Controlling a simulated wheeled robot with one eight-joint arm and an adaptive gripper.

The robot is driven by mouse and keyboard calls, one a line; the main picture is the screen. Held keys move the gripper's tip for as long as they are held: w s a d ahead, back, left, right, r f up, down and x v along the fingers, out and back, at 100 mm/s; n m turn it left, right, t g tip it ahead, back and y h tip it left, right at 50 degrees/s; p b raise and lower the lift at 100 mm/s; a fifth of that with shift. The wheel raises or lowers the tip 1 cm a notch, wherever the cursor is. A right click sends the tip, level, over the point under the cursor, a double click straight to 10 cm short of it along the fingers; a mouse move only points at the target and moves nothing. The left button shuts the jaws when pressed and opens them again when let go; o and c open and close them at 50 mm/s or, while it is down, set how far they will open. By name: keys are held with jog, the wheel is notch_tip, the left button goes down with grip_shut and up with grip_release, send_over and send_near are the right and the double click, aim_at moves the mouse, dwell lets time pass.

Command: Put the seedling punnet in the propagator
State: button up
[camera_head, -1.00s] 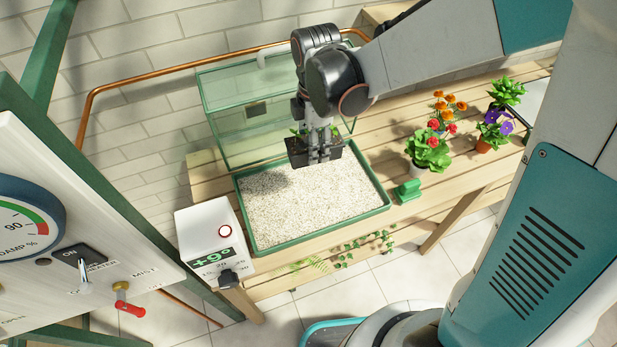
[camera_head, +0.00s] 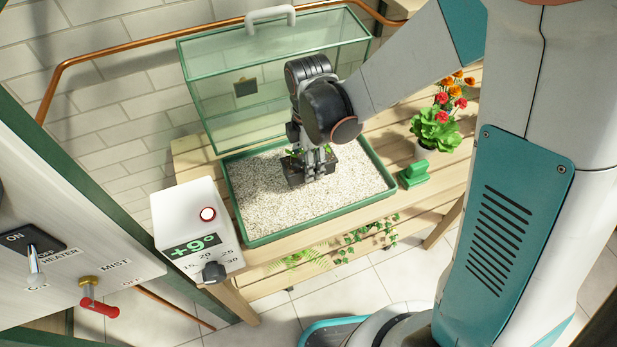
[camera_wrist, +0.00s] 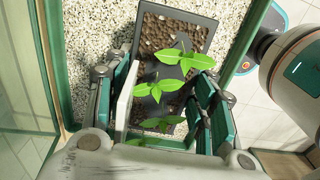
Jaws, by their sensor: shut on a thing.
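The seedling punnet (camera_head: 300,172) is a small black tray with soil and green seedlings. My gripper (camera_head: 318,170) is shut on it from above. In the wrist view the punnet (camera_wrist: 176,38) sits between the fingers (camera_wrist: 158,105), with several leafy seedlings beside them. The propagator is a green tray (camera_head: 246,238) filled with pale gravel, with a clear lid (camera_head: 280,75) standing open behind it. The punnet is over the gravel inside the tray's rim, at or very near the gravel surface. I cannot tell whether it touches.
A white control box (camera_head: 197,225) showing +9° stands at the tray's left front corner. A green block (camera_head: 414,175) and a potted plant with red flowers (camera_head: 436,130) stand on the slatted bench right of the tray. Bare gravel lies around the punnet.

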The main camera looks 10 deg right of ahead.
jog(key=shift+f+b, duration=1.5)
jog(key=shift+f, duration=0.85)
jog(key=shift+f, duration=0.2)
jog(key=o, duration=1.2)
jog(key=shift+r, duration=0.15)
notch_tip(320, 180, up, 12)
jog(key=p, duration=0.4)
